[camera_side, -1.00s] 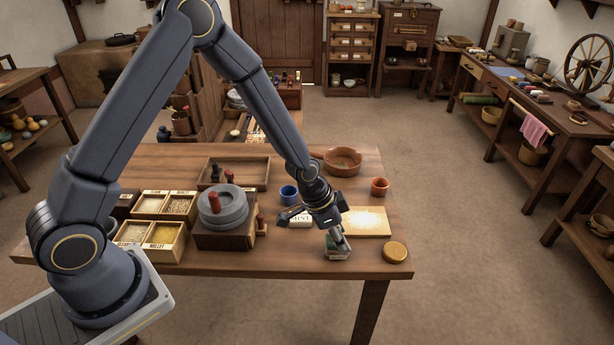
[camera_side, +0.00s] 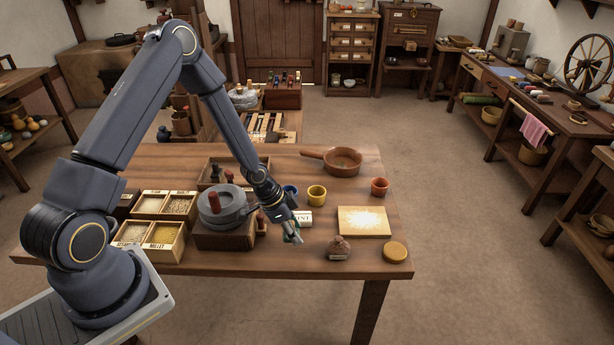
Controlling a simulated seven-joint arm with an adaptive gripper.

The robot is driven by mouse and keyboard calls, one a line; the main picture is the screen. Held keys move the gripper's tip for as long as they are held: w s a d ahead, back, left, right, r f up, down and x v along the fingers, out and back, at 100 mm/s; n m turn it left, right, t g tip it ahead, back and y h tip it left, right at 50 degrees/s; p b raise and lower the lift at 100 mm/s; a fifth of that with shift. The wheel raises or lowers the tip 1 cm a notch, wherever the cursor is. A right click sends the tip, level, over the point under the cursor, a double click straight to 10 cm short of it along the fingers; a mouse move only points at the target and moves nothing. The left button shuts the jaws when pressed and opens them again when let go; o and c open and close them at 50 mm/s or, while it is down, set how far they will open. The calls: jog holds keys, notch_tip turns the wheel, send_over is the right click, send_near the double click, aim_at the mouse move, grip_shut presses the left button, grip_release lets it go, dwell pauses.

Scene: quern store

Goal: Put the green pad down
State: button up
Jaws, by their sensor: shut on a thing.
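My gripper (camera_side: 293,239) hangs low over the front middle of the table, just right of the grey hand quern (camera_side: 222,208). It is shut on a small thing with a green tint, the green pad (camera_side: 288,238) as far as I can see. The fingers hide most of it. I cannot tell whether it touches the tabletop. A small brown object with a knob (camera_side: 339,250) stands on the table to the right of my gripper, apart from it.
A white lettered block (camera_side: 303,218) stands close behind my gripper. Some bare tabletop (camera_side: 300,258) shows in front.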

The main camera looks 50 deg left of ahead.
aim_at(295, 249)
jog(key=shift+f, duration=2.2)
jog(key=shift+f, duration=0.1)
jog(key=o, duration=1)
jog(key=shift+o, duration=0.2)
